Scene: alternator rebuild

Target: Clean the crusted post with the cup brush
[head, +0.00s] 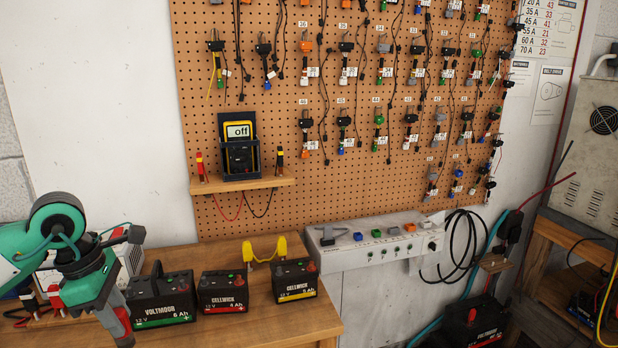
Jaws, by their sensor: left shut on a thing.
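My left gripper (122,322) reaches in from the left and points down at the front left of the wooden bench. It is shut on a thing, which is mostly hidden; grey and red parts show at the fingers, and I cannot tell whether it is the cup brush. Just right of it stands a Voltmoor 6 Ah battery (163,302) with a green stripe. Further right are a red-striped Cellwick 4 Ah battery (223,294) and a yellow-striped Cellwick battery (295,282). All are upright. Crust on a post is too small to make out. My right gripper is out of view.
A yellow handle-shaped piece (264,250) stands behind the right battery. A multimeter (240,145) reading "off" rests on a small shelf (245,184) on the pegboard. A white box (130,258) is behind my arm. Bare bench (270,325) lies in front of the batteries.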

